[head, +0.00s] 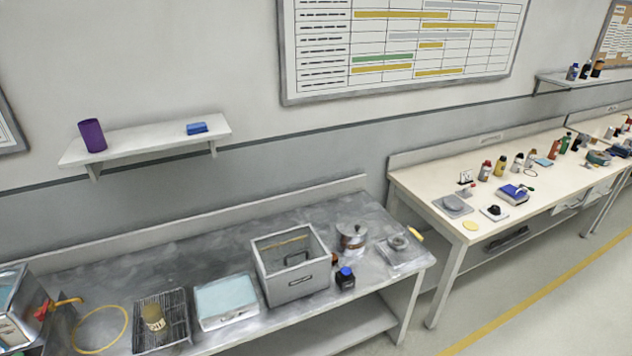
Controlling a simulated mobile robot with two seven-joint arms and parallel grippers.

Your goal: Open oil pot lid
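A silver, round metal pot (352,243), which looks like the oil pot, stands near the right end of the grey metal bench (160,255) in the head view. A lid (351,229) appears to rest on its top, with a small dark knob. The picture is too small to show whether the lid sits fully closed. Neither of my grippers is in view.
A grey open bin (297,288) stands left of the pot, and a dark bottle with a blue cap (345,279) is in front. A flat metal device (402,251) sits to the right. A wire rack (143,338) and a pale blue-topped tray (226,302) are farther left.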

